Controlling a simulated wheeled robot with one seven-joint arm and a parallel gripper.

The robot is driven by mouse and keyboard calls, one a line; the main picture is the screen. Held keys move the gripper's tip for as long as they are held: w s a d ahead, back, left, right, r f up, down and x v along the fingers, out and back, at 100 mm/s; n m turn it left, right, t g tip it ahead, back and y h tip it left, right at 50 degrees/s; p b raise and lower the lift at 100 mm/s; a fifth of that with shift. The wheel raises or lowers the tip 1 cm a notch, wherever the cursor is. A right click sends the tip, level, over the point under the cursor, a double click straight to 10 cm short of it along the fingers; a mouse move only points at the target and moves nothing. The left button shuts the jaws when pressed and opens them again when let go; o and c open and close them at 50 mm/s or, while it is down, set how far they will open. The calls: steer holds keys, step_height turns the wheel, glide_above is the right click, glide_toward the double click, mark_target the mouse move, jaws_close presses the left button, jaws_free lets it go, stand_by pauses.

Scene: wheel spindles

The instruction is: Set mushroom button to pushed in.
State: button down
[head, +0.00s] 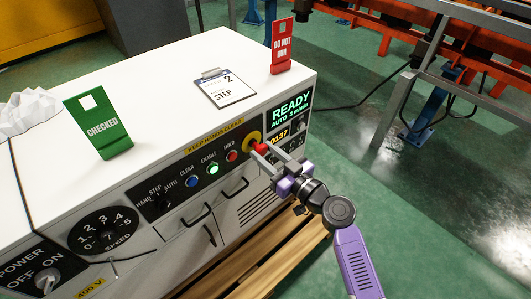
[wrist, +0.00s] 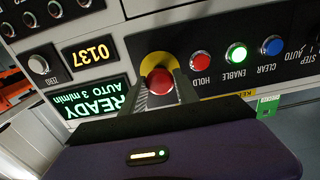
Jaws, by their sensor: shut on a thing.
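The red mushroom button (head: 261,149) sits on a yellow ring (head: 251,140) on the front panel of the white cabinet. In the wrist view the red mushroom button (wrist: 160,83) shows between my fingers, with the yellow ring (wrist: 153,62) behind it. My gripper (head: 265,155) is at the button, its two fingers on either side of the red head. In the wrist view my gripper (wrist: 162,88) is shut on the button. How far the button stands out from the panel is hard to tell.
Beside the button are a red HOLD button (head: 232,155), a lit green ENABLE button (head: 213,168) and a blue CLEAR button (head: 191,182). The display (head: 291,110) reads READY.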

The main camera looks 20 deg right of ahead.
steer(key=shift+w+a+f+b, duration=0.2)
steer(key=shift+w+b, duration=0.2)
steer(key=shift+b, duration=0.4)
steer(key=shift+w+r, duration=0.15)
steer(key=shift+r, duration=0.05)
steer(key=c, duration=0.9)
jaws_free()
steer(key=v, duration=0.7)
steer(key=shift+s+d, duration=0.1)
steer(key=shift+s, duration=0.25)
